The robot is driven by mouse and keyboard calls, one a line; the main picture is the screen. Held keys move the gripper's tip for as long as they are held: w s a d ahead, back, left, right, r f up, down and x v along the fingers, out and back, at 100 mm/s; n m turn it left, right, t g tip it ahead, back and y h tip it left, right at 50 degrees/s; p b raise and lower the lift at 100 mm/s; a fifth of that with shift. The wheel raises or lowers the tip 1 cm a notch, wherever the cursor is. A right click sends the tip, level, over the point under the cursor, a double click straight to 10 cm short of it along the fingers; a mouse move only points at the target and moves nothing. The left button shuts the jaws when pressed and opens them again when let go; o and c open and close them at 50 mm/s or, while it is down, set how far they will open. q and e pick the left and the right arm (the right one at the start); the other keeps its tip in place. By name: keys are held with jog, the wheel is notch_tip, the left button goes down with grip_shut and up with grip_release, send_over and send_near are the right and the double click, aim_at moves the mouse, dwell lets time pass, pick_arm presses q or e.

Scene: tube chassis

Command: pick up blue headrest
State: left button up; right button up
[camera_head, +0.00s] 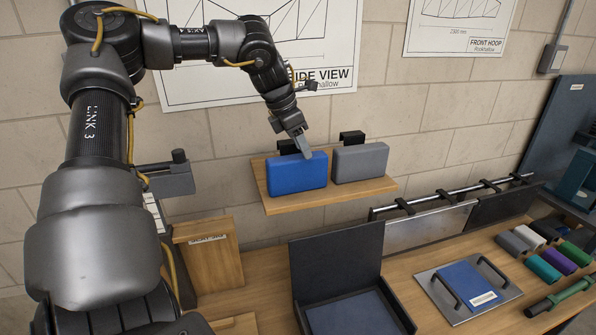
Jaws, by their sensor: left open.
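The blue headrest (297,174) is a padded block standing upright on the left part of a wooden wall shelf (330,195). My left gripper (304,150) comes down from above and its fingers are at the headrest's top edge, near its right end. The jaws are open; whether they touch the headrest or straddle it cannot be told. A grey headrest (360,163) stands just to the right on the same shelf. Black brackets show behind both blocks. My right gripper does not show.
Below the shelf is a wooden workbench (415,290) with an open black case (338,262), a metal tray (468,280) holding a blue pad, and several coloured rolls (558,260) at the right.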

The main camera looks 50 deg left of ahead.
pick_arm(q)
jog(key=shift+s+d+f+p, duration=0.15)
jog(key=shift+d+f+p, duration=0.15)
jog(key=shift+f+p, duration=0.55)
jog(key=shift+w+f+p, duration=0.65)
jog(key=shift+w+f, duration=0.1)
jog(key=shift+f, duration=0.3)
jog(key=shift+w+f, duration=0.2)
jog(key=shift+f, duration=0.1)
jog(key=shift+d+f, duration=0.1)
jog(key=shift+s+d, duration=0.1)
jog(key=shift+s, duration=0.1)
jog(key=c, duration=0.8)
jog(key=shift+c, duration=0.2)
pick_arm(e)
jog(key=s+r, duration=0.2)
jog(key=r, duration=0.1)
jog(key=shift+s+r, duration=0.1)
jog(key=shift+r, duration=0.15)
pick_arm(q)
jog(key=shift+r, duration=0.2)
